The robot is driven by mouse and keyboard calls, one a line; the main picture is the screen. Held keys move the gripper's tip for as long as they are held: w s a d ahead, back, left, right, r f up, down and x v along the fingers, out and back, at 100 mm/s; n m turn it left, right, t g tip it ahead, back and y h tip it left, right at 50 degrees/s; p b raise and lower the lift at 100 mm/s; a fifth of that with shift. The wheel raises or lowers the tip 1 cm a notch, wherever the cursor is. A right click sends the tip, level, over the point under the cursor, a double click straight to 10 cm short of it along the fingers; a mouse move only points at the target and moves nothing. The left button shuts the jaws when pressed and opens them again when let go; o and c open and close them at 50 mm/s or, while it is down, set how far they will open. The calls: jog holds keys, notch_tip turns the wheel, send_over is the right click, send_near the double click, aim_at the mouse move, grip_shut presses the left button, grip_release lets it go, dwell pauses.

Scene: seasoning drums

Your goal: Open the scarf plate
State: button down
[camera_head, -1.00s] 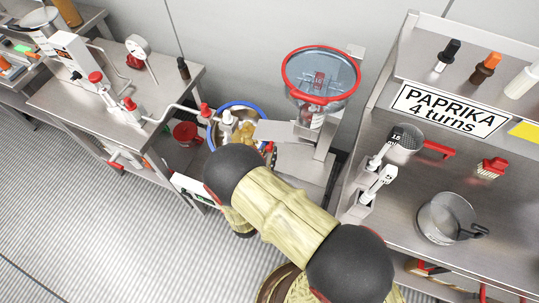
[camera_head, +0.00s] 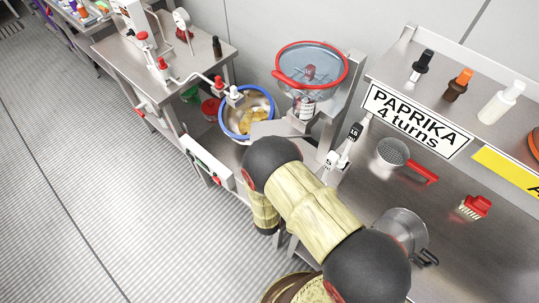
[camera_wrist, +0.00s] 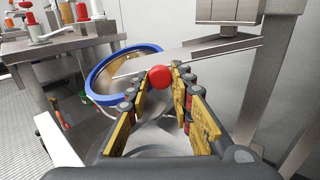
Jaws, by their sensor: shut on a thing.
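The scarf plate appears to be the flat grey metal plate (camera_wrist: 205,52), which reaches across part of the opening of the blue-rimmed drum (camera_wrist: 98,93). A round red knob (camera_wrist: 160,78) sits at its near edge. My gripper (camera_wrist: 164,73) is shut on this knob in the wrist view. In the head view my arm hides the gripper and knob; part of the plate (camera_head: 278,129) shows beside the drum (camera_head: 226,130), which has yellow pieces inside.
A red-rimmed clear hopper (camera_head: 341,72) stands behind the plate. A bench with dispensers (camera_head: 122,47) is at left. A shelf with a PAPRIKA sign (camera_head: 415,118), a sieve (camera_head: 392,152), a red brush (camera_head: 476,207) and a pot (camera_head: 400,228) is at right. Open floor lies at lower left.

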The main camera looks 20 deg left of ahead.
dwell(0.3)
jog(key=c, duration=1.7)
grip_release()
jog(key=shift+o, duration=0.8)
jog(key=shift+s, duration=0.1)
jog(key=v, duration=1.2)
jog(key=shift+d, duration=0.1)
jog(key=shift+c, duration=0.5)
